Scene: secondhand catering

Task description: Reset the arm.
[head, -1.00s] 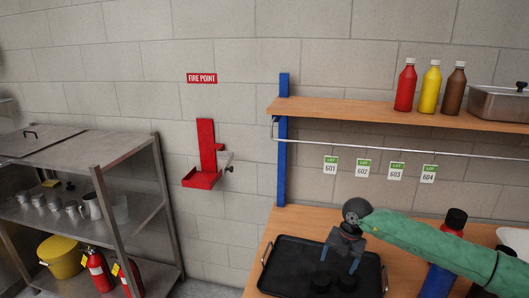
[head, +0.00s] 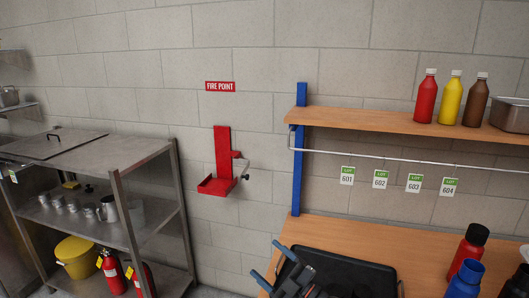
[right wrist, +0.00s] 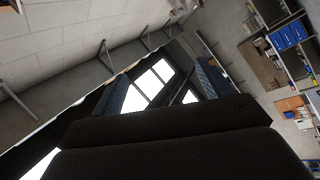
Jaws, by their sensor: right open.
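My right gripper (head: 265,258) is at the bottom of the head view, in front of the left end of the black tray (head: 350,272). Its two blue-grey fingers are spread and point up and left, with nothing between them. In the right wrist view the fingers (right wrist: 165,88) stand apart against windows and ceiling, also empty. The tray lies on the wooden bench (head: 400,240), and its near part is cut off by the frame. My left gripper is not in view.
A wooden shelf (head: 390,122) with red, yellow and brown bottles is above the bench. A red bottle (head: 468,250) and a blue one (head: 465,280) stand on the bench at right. A steel rack (head: 120,160) and red wall bracket (head: 222,165) are at left.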

